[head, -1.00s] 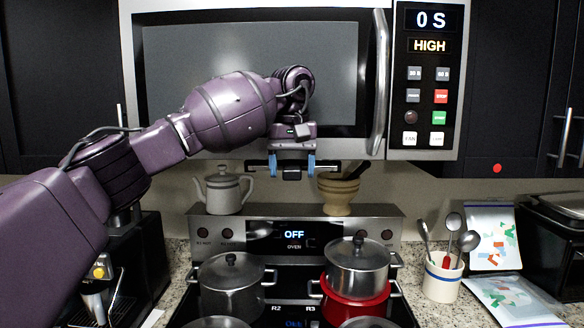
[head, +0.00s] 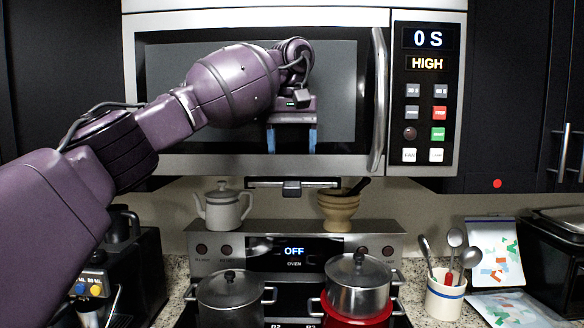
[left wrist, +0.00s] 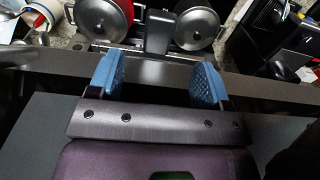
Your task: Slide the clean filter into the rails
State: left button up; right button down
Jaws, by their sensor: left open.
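A thin dark bar with a small block-shaped tab, which looks like the front edge of the filter (head: 291,188), sits just under the microwave's lower front edge. The tab also shows in the left wrist view (left wrist: 159,32), ahead of the fingers. The rest of the filter and the rails are hidden under the microwave, so I cannot tell how it sits in them. My left gripper (head: 291,150) is open and empty in front of the microwave door, above the tab and apart from it. Its blue fingers show in the left wrist view (left wrist: 160,75). My right gripper is not in view.
The microwave (head: 430,180) has a vertical handle (head: 379,100) to the right of my gripper. Below stand a white teapot (head: 222,205), a mortar (head: 338,210), a grey pot (head: 230,295), a steel pot (head: 358,285) on a red pot (head: 350,322), and a utensil crock (head: 446,295).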

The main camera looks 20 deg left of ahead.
pick_arm(q)
jog(key=shift+r, duration=0.6)
jog(key=shift+s+r, duration=0.1)
jog(key=shift+r, duration=0.6)
jog(key=shift+c, duration=0.5)
